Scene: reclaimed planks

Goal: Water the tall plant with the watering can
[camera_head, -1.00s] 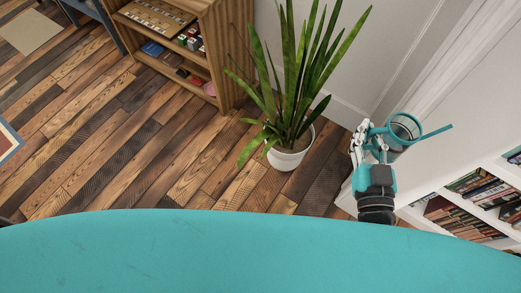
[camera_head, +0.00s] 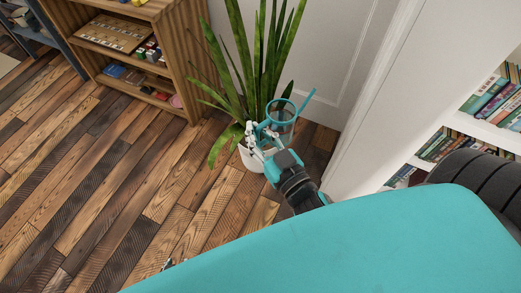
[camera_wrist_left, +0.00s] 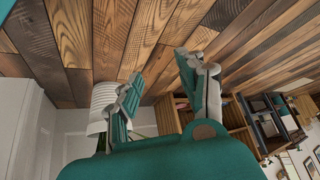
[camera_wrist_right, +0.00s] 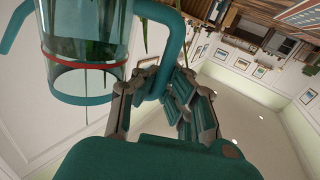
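The tall plant (camera_head: 236,75) has long green upright leaves and stands in a white pot (camera_head: 230,182) on the floor. The watering can (camera_head: 281,128) has a clear body with teal rims and spout, and a red band shows in the right wrist view (camera_wrist_right: 84,64). My right gripper (camera_head: 262,138) is shut on its teal handle and holds it in front of the plant, overlapping the pot and lower leaves in the head view. Leaves show through the can. My left gripper (camera_wrist_left: 160,85) is open and empty; only a tip shows in the head view (camera_head: 168,264).
A wooden shelf (camera_head: 165,25) with games stands left of the plant. A white bookcase (camera_head: 455,125) with books is at the right, beside a white wall (camera_head: 345,50). Plank floor (camera_head: 110,190) is clear at left.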

